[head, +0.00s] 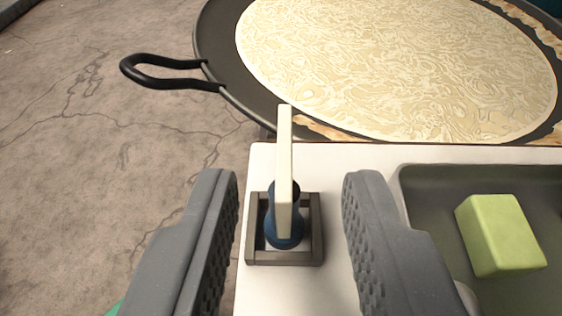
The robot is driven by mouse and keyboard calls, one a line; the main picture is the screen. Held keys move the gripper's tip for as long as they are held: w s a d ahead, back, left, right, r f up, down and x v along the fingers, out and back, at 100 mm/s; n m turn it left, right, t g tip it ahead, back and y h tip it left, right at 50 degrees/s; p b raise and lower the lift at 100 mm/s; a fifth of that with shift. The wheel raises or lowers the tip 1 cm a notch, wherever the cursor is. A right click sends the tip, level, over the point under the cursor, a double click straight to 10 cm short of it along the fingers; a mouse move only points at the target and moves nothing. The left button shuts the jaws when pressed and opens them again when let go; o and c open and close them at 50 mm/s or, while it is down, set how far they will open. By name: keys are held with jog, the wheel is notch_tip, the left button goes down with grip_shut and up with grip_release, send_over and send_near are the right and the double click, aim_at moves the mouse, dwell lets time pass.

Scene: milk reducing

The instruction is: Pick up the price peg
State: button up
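The price peg (284,170) stands upright, a thin cream plate seen nearly edge-on above a round dark blue base (271,234). The base sits inside a square grey-brown frame (250,244) on a white counter (330,163). My gripper (290,190) is open, with one grey finger to the left of the peg and one to the right. Clear gaps show between the peg and both fingers. Nothing is held.
A large dark pan (222,40) with pale milk and a black loop handle (150,62) lies beyond the counter. A grey tray (405,180) with a green block (498,233) is at right. Cracked ground (90,140) is at left.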

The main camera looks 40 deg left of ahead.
aim_at(283, 143)
jog(key=shift+f+p+x, duration=0.15)
jog(key=shift+p+x, duration=0.25)
jog(key=shift+x, duration=1.3)
jog(key=shift+f+p+x, duration=0.15)
jog(key=shift+p+x, duration=0.2)
jog(key=shift+x, duration=1.35)
jog(key=shift+s, duration=0.15)
jog(key=shift+c, duration=0.3)
grip_shut()
